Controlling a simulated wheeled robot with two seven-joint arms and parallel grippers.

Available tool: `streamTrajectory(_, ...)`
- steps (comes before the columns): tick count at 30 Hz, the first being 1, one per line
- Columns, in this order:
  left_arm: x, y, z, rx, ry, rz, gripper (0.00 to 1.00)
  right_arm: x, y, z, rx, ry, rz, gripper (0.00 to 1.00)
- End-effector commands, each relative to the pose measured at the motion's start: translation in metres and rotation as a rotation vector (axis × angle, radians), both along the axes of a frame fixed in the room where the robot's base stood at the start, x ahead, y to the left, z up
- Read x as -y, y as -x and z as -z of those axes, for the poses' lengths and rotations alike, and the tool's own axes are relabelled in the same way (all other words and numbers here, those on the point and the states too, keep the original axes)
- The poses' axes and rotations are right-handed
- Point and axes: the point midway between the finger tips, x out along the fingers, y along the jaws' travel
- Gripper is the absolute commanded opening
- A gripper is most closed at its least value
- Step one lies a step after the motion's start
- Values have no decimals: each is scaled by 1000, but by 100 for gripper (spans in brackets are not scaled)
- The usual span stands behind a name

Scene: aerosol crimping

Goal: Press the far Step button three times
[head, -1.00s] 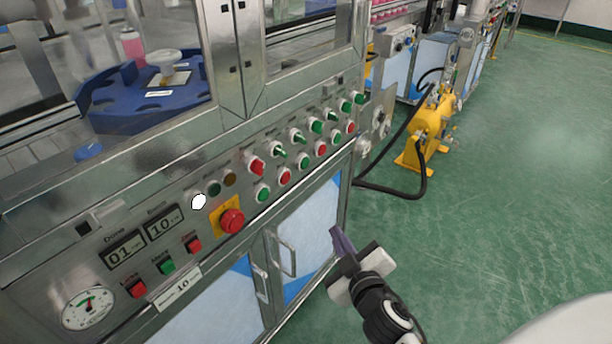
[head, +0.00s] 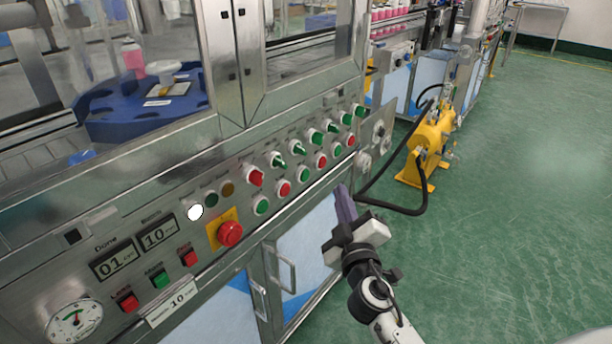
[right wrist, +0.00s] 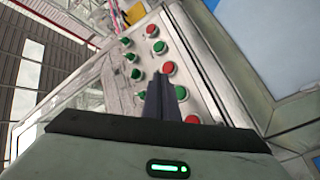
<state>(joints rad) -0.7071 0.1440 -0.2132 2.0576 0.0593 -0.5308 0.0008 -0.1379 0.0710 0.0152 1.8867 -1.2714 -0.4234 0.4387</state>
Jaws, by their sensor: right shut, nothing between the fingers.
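The sloping control panel carries a lower row of alternating green and red round buttons, with its far red button (head: 351,140) and far green button (head: 334,149) near the panel's right end. Above them is a row of green knobs and buttons, with a green one (head: 358,110) at the far end. The labels are too small to read, so I cannot tell which is Step. My right gripper (head: 343,190) is shut and empty, in front of and below the panel, apart from the buttons. In the right wrist view its fingers (right wrist: 158,82) overlap the button rows. My left gripper is out of view.
A red emergency knob (head: 230,234) on a yellow plate and two displays sit at the panel's left. Cabinet doors with handles (head: 286,272) lie below. A yellow pump (head: 425,150) with a black hose stands at the right. The green floor is open there.

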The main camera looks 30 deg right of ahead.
Motion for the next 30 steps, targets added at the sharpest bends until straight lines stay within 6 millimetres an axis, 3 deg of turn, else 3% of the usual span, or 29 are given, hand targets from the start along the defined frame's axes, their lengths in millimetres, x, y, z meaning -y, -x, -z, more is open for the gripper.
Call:
streamTrajectory(12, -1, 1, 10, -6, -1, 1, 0, -21, -49, 1, 2, -1, 0, 0)
streamTrajectory(30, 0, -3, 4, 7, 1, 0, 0, -24, -58, 0, 0, 0, 0, 0)
